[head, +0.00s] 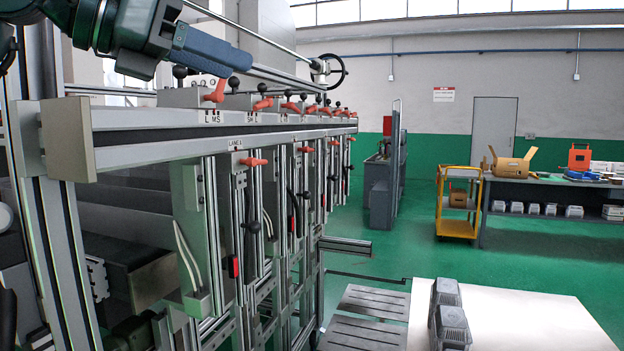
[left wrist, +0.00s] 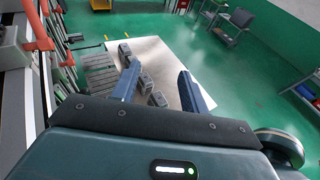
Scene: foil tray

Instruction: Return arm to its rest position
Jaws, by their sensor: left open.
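My left arm comes in at the upper left of the head view. Its gripper (head: 225,58) is above the top rail of the machine frame, beside black-knobbed levers. In the left wrist view the two blue fingers of the left gripper (left wrist: 159,69) are spread apart with nothing held between them. My right gripper is in neither view.
The machine frame (head: 215,125), with orange handles (head: 217,91), fills the left of the head view. Slatted grey plates (head: 375,300) lie beside the white surface. A yellow cart (head: 457,228) and a workbench (head: 550,183) stand farther back. Green floor (head: 400,262) lies open between.

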